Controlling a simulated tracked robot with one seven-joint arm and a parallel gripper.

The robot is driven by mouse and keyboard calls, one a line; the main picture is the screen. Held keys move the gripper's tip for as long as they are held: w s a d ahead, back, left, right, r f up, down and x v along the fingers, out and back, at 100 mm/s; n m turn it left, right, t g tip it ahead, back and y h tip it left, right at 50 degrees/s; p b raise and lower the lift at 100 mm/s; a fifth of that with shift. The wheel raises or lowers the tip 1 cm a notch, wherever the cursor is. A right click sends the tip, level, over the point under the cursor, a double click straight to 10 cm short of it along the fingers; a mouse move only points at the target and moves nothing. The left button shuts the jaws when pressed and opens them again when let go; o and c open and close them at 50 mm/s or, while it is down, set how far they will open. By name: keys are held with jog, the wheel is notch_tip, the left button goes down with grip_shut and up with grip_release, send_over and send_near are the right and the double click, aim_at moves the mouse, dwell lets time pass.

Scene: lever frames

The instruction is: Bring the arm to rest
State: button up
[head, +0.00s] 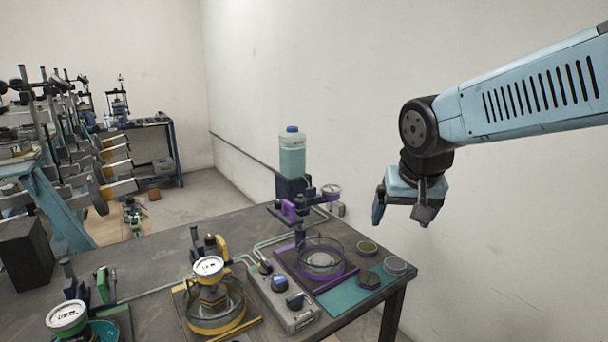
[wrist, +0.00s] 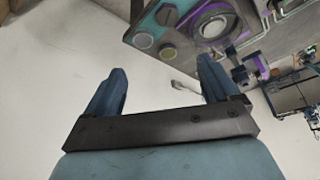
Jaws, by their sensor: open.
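My arm (head: 530,90) is light blue with dark slots and reaches in from the right in the head view. My gripper (head: 402,208) hangs from its end, pointing down, in the air above and beyond the right end of the workbench. In the wrist view my gripper (wrist: 165,90) shows two blue fingers spread well apart with nothing between them. It touches nothing that I can see.
The workbench (head: 150,262) carries a yellow-ringed device (head: 215,312), a purple-ringed dish (head: 322,260), a grey control box (head: 285,300) and a bottle of teal liquid (head: 292,155). A wall (head: 480,240) stands behind my gripper. Lever frames (head: 80,150) stand at the left.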

jog(key=s+d+r, duration=0.2)
jog(key=s+d, duration=0.3)
jog(key=s, duration=0.4)
jog(key=shift+s+n+t, duration=0.4)
